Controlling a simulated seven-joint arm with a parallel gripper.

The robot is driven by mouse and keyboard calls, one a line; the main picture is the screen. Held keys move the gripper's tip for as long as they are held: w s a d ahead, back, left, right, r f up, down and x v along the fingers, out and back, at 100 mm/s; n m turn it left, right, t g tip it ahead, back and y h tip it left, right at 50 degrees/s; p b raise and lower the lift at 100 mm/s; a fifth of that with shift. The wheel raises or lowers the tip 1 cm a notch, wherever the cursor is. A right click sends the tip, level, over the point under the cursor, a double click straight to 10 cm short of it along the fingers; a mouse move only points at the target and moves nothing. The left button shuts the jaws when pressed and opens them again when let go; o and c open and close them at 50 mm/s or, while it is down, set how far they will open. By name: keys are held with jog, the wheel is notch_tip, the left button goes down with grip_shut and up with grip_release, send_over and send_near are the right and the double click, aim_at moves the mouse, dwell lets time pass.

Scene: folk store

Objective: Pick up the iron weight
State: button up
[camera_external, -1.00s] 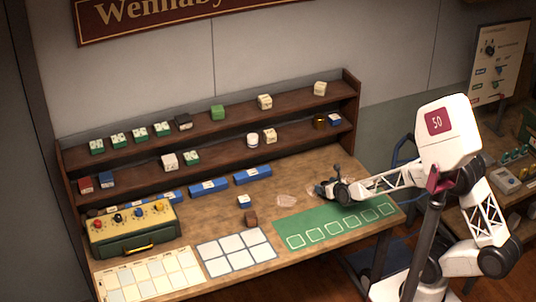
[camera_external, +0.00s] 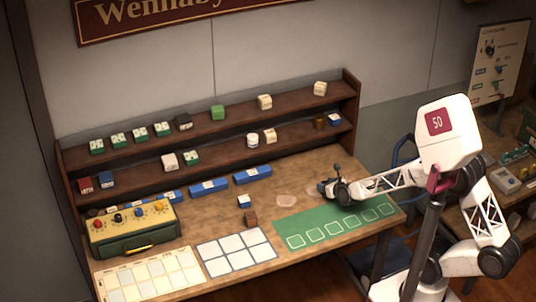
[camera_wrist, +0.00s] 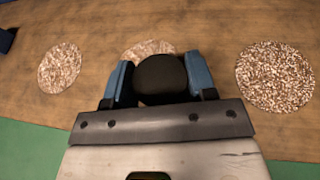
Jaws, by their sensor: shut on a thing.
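My gripper (camera_wrist: 160,84) is shut on a dark, rounded thing, which I take to be the iron weight (camera_wrist: 160,74). In the wrist view the weight sits between the two blue fingers and partly hides a speckled round patch behind it. In the outside view my gripper (camera_external: 326,188) is low over the table, just beyond the back edge of the green mat (camera_external: 290,231). The weight is too small and dark to make out clearly there. I cannot tell whether it touches the table.
Round speckled patches lie left (camera_wrist: 60,68) and right (camera_wrist: 275,76) of my gripper. Blue boxes (camera_external: 253,175) line the back below two shelves. A green case (camera_external: 133,230) stands at left.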

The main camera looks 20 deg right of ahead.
jog(key=shift+r, duration=1.6)
jog(key=shift+s+r, duration=0.15)
jog(key=shift+s, duration=0.1)
jog(key=s+d, duration=0.1)
jog(key=s, duration=0.4)
jog(key=s+d+r, duration=0.1)
jog(key=s, duration=0.4)
jog(key=s+d, duration=0.2)
jog(key=s, duration=0.3)
jog(key=shift+d+r, duration=0.1)
jog(key=shift+r, duration=0.1)
